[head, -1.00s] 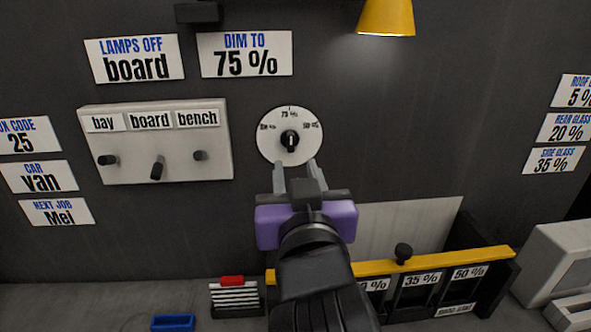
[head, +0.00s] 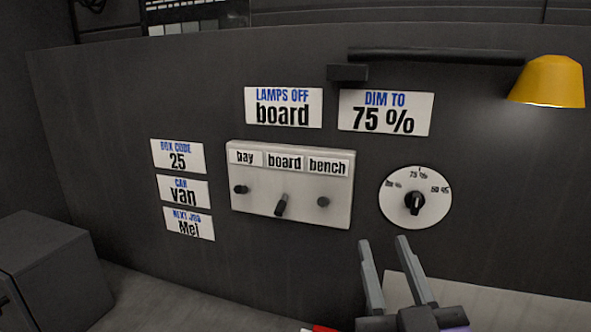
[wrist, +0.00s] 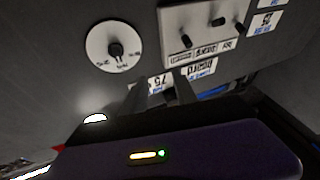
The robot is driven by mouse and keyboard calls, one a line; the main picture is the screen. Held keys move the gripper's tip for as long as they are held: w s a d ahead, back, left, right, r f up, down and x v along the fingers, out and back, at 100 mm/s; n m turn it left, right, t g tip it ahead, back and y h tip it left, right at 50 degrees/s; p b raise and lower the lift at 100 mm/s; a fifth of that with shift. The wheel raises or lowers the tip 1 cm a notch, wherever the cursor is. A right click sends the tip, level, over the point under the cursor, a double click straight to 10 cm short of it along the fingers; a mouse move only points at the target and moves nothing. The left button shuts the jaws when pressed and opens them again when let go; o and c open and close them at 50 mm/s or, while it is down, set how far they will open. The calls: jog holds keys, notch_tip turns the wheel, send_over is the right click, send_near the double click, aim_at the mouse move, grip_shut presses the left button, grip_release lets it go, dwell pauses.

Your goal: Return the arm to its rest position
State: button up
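My gripper (head: 384,246) is in the lower right of the head view, below the round white dimmer dial (head: 433,216) and apart from it. Its two grey fingers stand apart with nothing between them. In the wrist view my gripper (wrist: 160,88) also shows its fingers spread and empty, with the dial (wrist: 100,42) beyond at upper left. The dial's black knob (head: 414,204) points up toward the 75 % mark. My arm behind the purple gripper body is mostly cut off by the frame's lower edge.
A pale switch panel (head: 290,211) on the dark wall has bay, board and bench switches; the board lever (head: 282,206) hangs lower than the others. A yellow lamp (head: 553,80) is at upper right. A grey box (head: 40,265) stands at lower left.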

jog(key=s+d+f+m+g, duration=0.1)
jog(key=s+d+f+g, duration=0.2)
jog(key=s+f, duration=1)
jog(key=s+d+f+g, duration=0.3)
jog(key=s+d+f, duration=0.2)
jog(key=s+f, duration=0.9)
jog(key=s, duration=0.6)
jog(key=shift+d+f+m+g, duration=0.15)
jog(key=shift+f+m+g, duration=0.15)
jog(key=shift+m, duration=0.1)
